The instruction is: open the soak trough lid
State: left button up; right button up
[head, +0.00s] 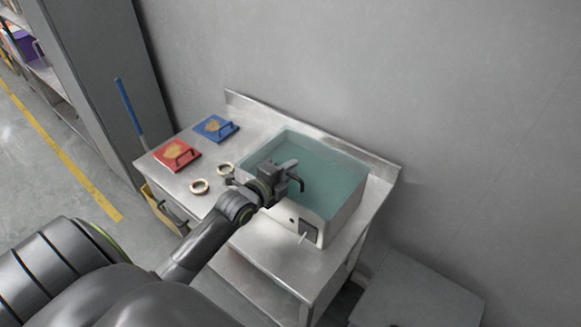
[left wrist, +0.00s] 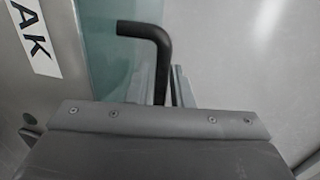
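The soak trough (head: 313,230) is a pale box on a steel table, with part of the letters "AK" showing on its side in the left wrist view (left wrist: 36,40). Its lid (head: 335,180) is a flat teal see-through sheet that appears to lie closed across the top. A black bent handle (head: 297,183) rises near the lid's front edge; it shows large in the left wrist view (left wrist: 158,45). My left gripper (head: 287,170) is right at this handle. My right gripper is not in view.
A blue-handled tool (head: 129,108) leans at the left. A grey wall stands close behind.

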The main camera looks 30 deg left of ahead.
pick_arm(q)
jog(key=shift+w+f, duration=0.1)
jog(key=shift+w, duration=0.25)
grip_shut()
